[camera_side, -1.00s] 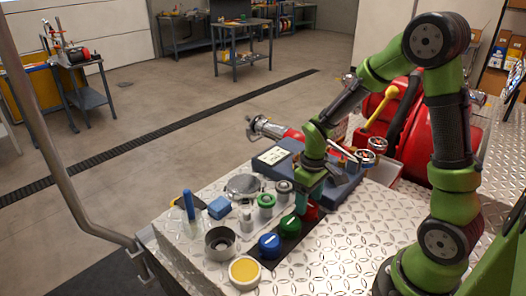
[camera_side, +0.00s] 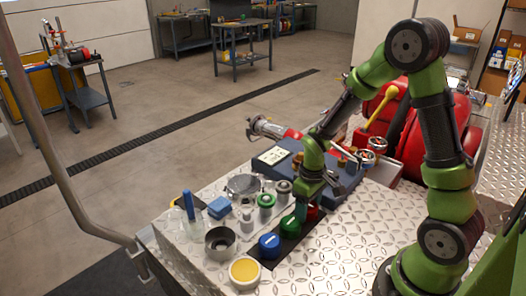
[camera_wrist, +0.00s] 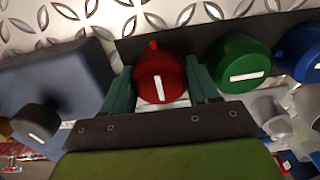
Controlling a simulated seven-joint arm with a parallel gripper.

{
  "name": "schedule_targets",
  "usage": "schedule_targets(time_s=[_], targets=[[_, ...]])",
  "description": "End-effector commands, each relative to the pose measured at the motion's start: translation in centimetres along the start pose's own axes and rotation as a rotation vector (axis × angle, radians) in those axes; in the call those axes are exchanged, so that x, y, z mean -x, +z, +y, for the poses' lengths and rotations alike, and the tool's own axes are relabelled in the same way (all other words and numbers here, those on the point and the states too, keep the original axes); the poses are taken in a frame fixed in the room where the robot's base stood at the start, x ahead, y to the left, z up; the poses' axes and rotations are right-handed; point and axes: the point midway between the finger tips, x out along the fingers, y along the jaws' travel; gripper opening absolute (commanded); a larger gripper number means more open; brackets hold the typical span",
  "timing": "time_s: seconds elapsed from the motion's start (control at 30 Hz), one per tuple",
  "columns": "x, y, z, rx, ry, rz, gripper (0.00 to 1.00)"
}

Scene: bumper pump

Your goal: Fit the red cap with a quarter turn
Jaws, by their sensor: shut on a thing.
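The red cap (camera_wrist: 160,78) sits between my gripper's two teal fingers (camera_wrist: 160,90) in the wrist view, and the gripper is shut on it. Its white line runs nearly upright in that picture, and a small red tab sticks out at its top. In the side view the red cap (camera_side: 313,213) is mostly hidden behind my gripper (camera_side: 302,208), at the far end of a dark strip. The green cap (camera_wrist: 238,62) is beside it, its line lying nearly level. The frames do not show how the red cap's underside is seated.
The green cap (camera_side: 289,227) and blue cap (camera_side: 269,245) stand close by in the row.

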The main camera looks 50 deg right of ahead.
Motion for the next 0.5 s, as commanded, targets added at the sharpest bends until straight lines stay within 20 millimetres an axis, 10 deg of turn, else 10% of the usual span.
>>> schedule_targets(time_s=[0.5], targets=[[4.4, -0.1, 0.0, 0.0, 0.001, 0.004, 0.23]])
